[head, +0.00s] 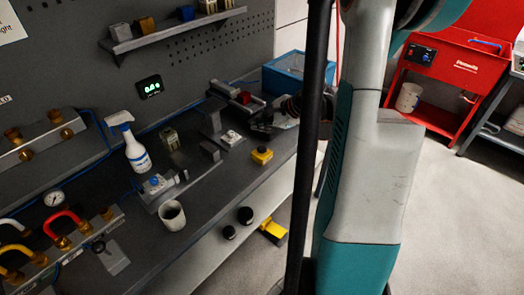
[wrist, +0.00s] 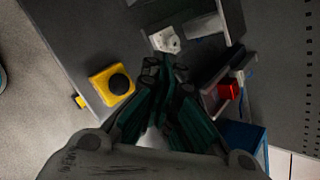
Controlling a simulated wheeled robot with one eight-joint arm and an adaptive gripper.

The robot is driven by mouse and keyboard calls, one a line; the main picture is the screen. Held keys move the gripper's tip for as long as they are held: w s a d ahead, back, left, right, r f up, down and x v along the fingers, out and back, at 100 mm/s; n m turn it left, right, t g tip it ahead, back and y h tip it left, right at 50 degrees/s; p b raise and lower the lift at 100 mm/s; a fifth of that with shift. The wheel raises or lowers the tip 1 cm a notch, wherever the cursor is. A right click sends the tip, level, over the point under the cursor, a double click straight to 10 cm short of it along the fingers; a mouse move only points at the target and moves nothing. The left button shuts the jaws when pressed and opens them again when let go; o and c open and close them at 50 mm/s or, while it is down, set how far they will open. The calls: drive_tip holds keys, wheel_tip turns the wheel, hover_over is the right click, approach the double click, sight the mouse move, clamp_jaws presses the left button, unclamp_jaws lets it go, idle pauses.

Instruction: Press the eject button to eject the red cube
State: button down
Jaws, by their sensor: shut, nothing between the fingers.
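A red cube (head: 243,97) sits in a grey holder towards the back of the bench; it also shows at the right in the wrist view (wrist: 228,89). A yellow box (head: 261,157) with a black round button (wrist: 119,84) stands near the bench's front edge. A small white block (head: 231,138) with a round part on top lies left of my gripper in the head view. Which of these is the eject button I cannot tell. My gripper (wrist: 164,68) is shut and empty, with its tips close to the white block (wrist: 166,40) and apart from the yellow box.
A blue bin (head: 290,75) stands at the bench's far end. A spray bottle (head: 130,145), a white cup (head: 172,215) and fittings stand along the bench. A pegboard wall with a shelf (head: 170,32) rises behind. My arm hides part of the right side.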

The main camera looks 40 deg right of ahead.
sight(261, 150)
drive_tip(key=shift+f+b, duration=2.4)
drive_tip(key=shift+f, duration=1)
drive_tip(key=shift+f, duration=0.15)
drive_tip(key=shift+f+b, duration=0.25)
drive_tip(key=shift+b, duration=0.2)
drive_tip(key=shift+f+b, duration=0.5)
drive_tip(key=shift+r+p, duration=0.65)
drive_tip(key=shift+r, duration=0.3)
drive_tip(key=shift+r+p, duration=1.75)
drive_tip(key=shift+r, duration=0.75)
